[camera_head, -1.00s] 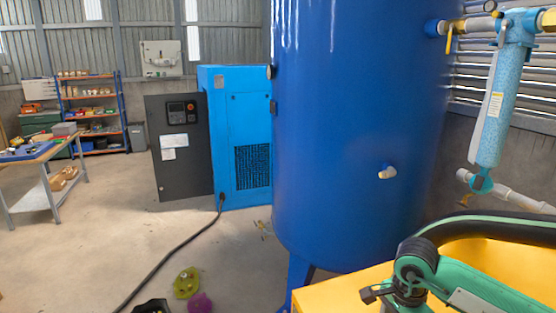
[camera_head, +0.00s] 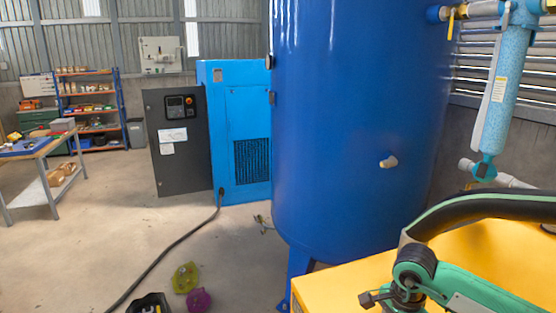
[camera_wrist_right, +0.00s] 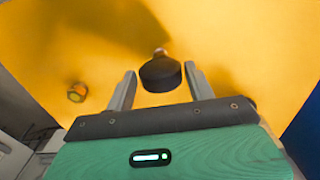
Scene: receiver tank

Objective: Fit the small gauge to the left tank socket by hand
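The blue tank (camera_head: 350,120) fills the middle of the head view. A small pale stub (camera_head: 388,161) sticks out of its lower right side. I cannot tell if it is the left socket. In the right wrist view, a black round body (camera_wrist_right: 160,74) with a short metal end stands over a yellow surface; it looks like the small gauge, its dial hidden. My right gripper (camera_wrist_right: 159,84) is open around it, with a gap on each side. In the head view, my green right arm is at bottom right, its fingertips not visible.
The yellow surface (camera_head: 340,290) lies right of the tank's foot. A brass fitting (camera_wrist_right: 77,92) shows on it. A blue filter pipe (camera_head: 505,95) hangs at right. A hose (camera_head: 165,255), a yellow-green item (camera_head: 185,277) and a purple item (camera_head: 199,299) lie on the floor.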

